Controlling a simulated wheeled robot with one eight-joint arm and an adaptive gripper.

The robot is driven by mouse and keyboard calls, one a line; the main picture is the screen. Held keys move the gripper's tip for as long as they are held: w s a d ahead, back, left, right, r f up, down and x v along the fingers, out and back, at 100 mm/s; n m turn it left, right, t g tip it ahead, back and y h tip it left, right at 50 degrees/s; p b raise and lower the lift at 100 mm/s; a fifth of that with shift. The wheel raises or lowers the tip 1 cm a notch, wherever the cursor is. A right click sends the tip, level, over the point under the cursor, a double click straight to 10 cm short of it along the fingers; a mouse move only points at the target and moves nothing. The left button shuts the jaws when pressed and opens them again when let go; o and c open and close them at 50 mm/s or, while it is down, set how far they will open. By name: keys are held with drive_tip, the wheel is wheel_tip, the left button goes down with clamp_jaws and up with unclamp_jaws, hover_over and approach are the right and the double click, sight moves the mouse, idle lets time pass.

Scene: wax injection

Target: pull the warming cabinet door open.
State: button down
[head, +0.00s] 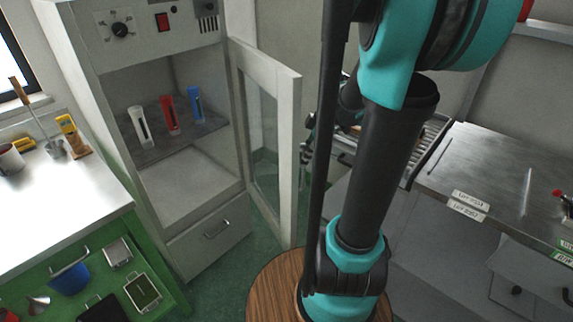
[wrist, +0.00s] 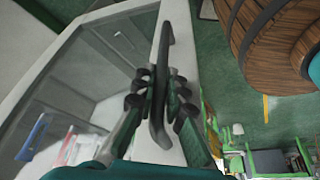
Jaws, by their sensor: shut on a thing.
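The warming cabinet (head: 160,53) stands at the left of the head view. Its glass-paned, white-framed door (head: 288,130) is swung open, hinged on the right side, and the shelf inside shows. The door fills the left and middle of the wrist view (wrist: 62,75). My gripper (wrist: 157,98) is shut on the dark bar handle (wrist: 166,42) of the door, fingers on both sides of it. In the head view my gripper (head: 309,145) is at the door's outer edge, partly hidden by my arm; the handle cannot be made out there.
White, red and blue tubes (head: 169,115) stand on the cabinet shelf. A closed drawer (head: 210,235) is below. A green-fronted workbench (head: 60,212) is at left, a metal counter (head: 500,175) at right. A round wooden top (head: 268,290) stands in front of the door.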

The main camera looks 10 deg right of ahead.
drive_tip(key=w+d, duration=0.2)
drive_tip(key=d, duration=0.3)
drive_tip(key=shift+w+d, duration=0.35)
drive_tip(key=c, duration=1.6)
unclamp_jaws()
drive_tip(key=v, duration=1.2)
drive_tip(key=shift+a, duration=0.1)
drive_tip(key=shift+s, duration=0.1)
